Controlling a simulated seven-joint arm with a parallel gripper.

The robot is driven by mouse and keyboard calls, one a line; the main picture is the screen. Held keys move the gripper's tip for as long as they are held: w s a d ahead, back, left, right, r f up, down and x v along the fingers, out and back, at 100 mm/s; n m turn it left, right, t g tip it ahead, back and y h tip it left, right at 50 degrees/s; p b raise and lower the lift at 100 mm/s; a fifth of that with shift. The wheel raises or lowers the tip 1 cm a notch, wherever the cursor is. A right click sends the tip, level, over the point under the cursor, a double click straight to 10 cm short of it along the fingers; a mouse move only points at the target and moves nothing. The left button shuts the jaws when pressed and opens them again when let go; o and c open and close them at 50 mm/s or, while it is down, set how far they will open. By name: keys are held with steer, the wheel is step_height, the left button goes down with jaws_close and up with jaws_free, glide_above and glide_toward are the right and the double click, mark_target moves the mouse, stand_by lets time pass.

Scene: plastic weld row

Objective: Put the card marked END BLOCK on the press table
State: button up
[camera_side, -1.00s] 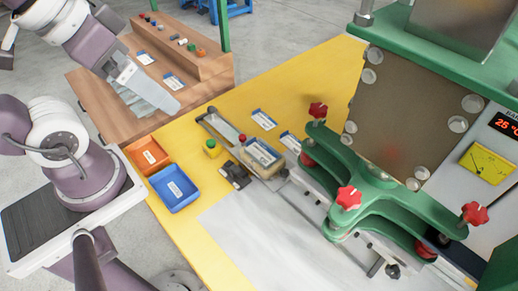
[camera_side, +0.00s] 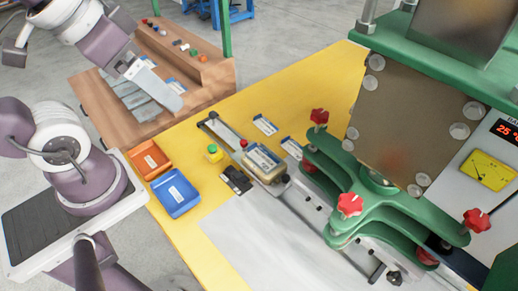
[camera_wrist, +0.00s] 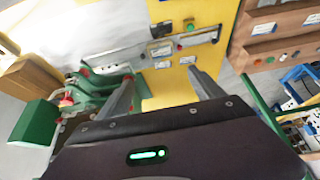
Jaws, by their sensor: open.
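My gripper (camera_side: 168,103) hangs over the wooden shelf bench (camera_side: 205,75) at the upper left of the side view. Its fingers stand apart and empty in the wrist view (camera_wrist: 161,74). A blue-and-white card (camera_side: 173,84) shows partly beside the fingers on the bench; other cards there may be hidden. Two cards lie on the yellow press table (camera_side: 320,75): one (camera_side: 265,125) behind the carriage, one (camera_side: 291,147) nearer the green press. A further card (camera_side: 263,158) sits on the carriage. The lettering is too small to read, so I cannot tell which is END BLOCK.
An orange tray (camera_side: 149,160) and a blue tray (camera_side: 175,193) stand at the table's left edge. A yellow box with a green button (camera_side: 214,153) and a dark block (camera_side: 236,180) stand near the rail. The green press (camera_side: 390,205) fills the right. Bare yellow table lies at the back.

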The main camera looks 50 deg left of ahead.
steer(key=shift+g, duration=0.8)
steer(key=w, duration=0.2)
steer(key=w+f, duration=0.1)
steer(key=w, duration=0.5)
steer(key=shift+a+f, duration=0.35)
steer(key=c, duration=0.7)
steer(key=shift+g, duration=0.8)
steer(key=w+f, duration=0.2)
steer(key=w, duration=0.1)
steer(key=w+a+f, duration=0.1)
steer(key=w+f, duration=0.1)
steer(key=w, duration=0.1)
steer(key=w+f, duration=0.3)
steer(key=shift+a, duration=0.2)
steer(key=c, duration=0.6)
steer(key=shift+o, duration=0.2)
steer(key=g, duration=0.1)
glide_above(261, 156)
steer(key=s+a, duration=0.1)
steer(key=a, duration=0.2)
step_height(261, 156, down, 11)
steer(key=shift+g, duration=0.6)
steer(key=f, duration=0.9)
steer(key=w+f, duration=0.1)
steer(key=f, duration=0.3)
steer(key=shift+a+f, duration=0.25)
steer(key=shift+a, duration=0.1)
steer(key=shift+c, duration=0.4)
jaws_close()
